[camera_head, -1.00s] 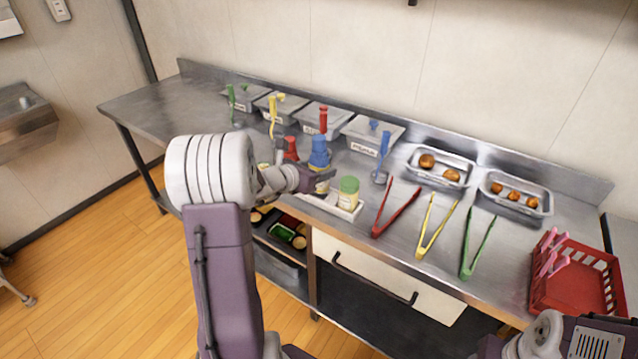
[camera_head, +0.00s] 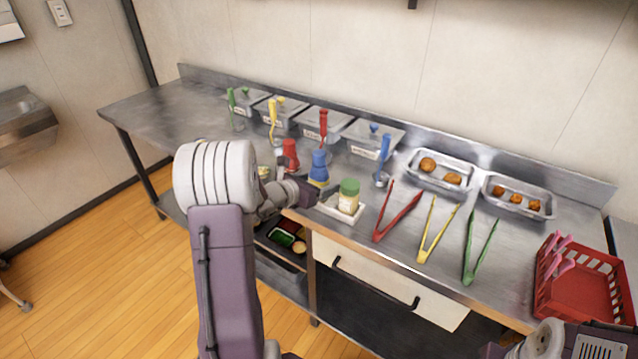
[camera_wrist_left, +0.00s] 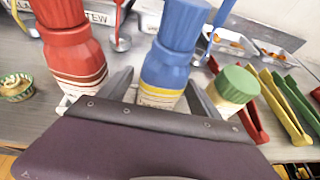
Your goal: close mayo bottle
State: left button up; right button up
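A blue-topped bottle (camera_head: 318,167) with a yellow band stands upright in a small white tray (camera_head: 329,209) near the counter's front edge. It also shows in the left wrist view (camera_wrist_left: 170,62). I cannot read a mayo label on it. My left gripper (camera_head: 308,193) is low at this bottle. In the left wrist view its fingers (camera_wrist_left: 160,92) are spread on either side of the bottle, with a gap visible at the left finger. A red-topped bottle (camera_wrist_left: 75,52) and a green-lidded jar (camera_wrist_left: 238,85) stand beside it. Only a dark part of my right gripper shows at the bottom right, fingertips hidden.
Red (camera_head: 396,215), yellow (camera_head: 437,232) and green tongs (camera_head: 478,250) lie right of the tray. Lidded steel containers and ladles line the back. Two food trays (camera_head: 440,170) and a red basket (camera_head: 580,290) stand further right. The counter's far left is clear.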

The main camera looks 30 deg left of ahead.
pick_arm(q)
jog(key=shift+r, duration=0.2)
jog(key=shift+s+r, duration=0.1)
jog(key=shift+s, duration=0.15)
jog(key=p+v, duration=0.1)
jog(key=v, duration=1)
jog(key=shift+s+p, duration=0.3)
jog(key=shift+p, duration=0.1)
